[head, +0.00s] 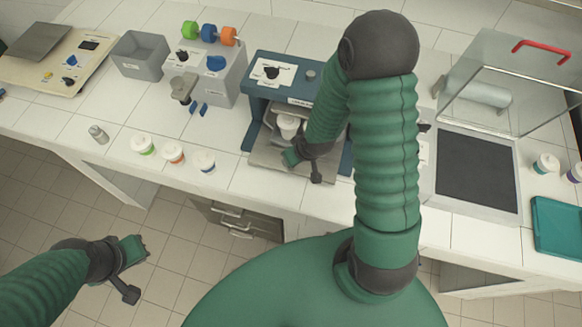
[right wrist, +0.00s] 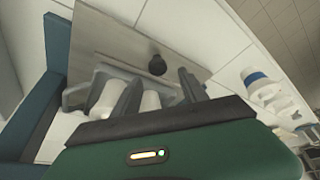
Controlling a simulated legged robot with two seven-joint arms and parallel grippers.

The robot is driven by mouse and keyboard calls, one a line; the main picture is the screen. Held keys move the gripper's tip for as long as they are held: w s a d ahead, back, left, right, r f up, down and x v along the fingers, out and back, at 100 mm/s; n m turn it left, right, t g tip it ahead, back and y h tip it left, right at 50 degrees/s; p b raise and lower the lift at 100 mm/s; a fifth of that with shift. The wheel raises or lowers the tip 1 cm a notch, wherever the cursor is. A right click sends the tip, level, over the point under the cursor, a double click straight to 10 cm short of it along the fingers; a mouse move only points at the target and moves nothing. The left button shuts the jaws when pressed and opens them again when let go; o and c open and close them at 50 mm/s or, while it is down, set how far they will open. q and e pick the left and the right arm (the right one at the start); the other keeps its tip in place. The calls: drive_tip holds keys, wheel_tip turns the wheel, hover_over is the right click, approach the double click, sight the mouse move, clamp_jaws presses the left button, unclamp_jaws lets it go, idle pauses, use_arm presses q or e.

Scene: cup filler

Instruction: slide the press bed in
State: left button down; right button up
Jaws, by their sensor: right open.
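The press is a blue frame (head: 258,97) on the bench in the head view. Its bed, a flat grey plate (head: 264,158), sticks out of the front between the blue side walls. A white cup (head: 288,122) stands on it in a grey holder. The bed (right wrist: 110,35) also shows in the right wrist view, with a dark round knob (right wrist: 157,65) on it. My right gripper (head: 292,158) is open over the bed's front part, close to the knob; contact cannot be told. My left gripper (head: 132,252) hangs low over the floor, away from the bench; its jaws are unclear.
Several lidded cups (head: 143,145) stand along the bench's front edge, left of the press. A dispenser with coloured rollers (head: 208,70) and a grey bin (head: 140,55) are behind them. A dark-topped plate unit (head: 475,170) and clear hood (head: 490,75) are at right.

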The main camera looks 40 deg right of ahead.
drive_tip(key=f+b, duration=0.1)
drive_tip(key=w+d+f, duration=0.1)
drive_tip(key=f, duration=0.1)
drive_tip(key=d+f+b, duration=0.1)
drive_tip(key=f, duration=0.1)
drive_tip(key=shift+w+b, duration=0.3)
drive_tip(key=shift+w+a+r, duration=0.1)
drive_tip(key=shift+a, duration=0.5)
drive_tip(key=shift+a+r, duration=0.15)
drive_tip(key=shift+a, duration=0.55)
drive_tip(key=shift+c, duration=1.2)
drive_tip(key=shift+d, duration=0.2)
drive_tip(key=shift+c, duration=1.3)
drive_tip(key=shift+d+f, duration=0.2)
drive_tip(key=shift+d, duration=0.45)
clamp_jaws()
drive_tip(key=shift+a, duration=0.2)
use_arm(q)
drive_tip(key=f, duration=0.4)
drive_tip(key=shift+s+d, duration=0.15)
drive_tip(key=shift+d, duration=0.2)
use_arm(e)
drive_tip(key=shift+a+r, duration=0.1)
drive_tip(key=shift+a, duration=0.15)
use_arm(q)
drive_tip(key=shift+d+r, duration=0.1)
use_arm(e)
drive_tip(key=shift+d, duration=0.25)
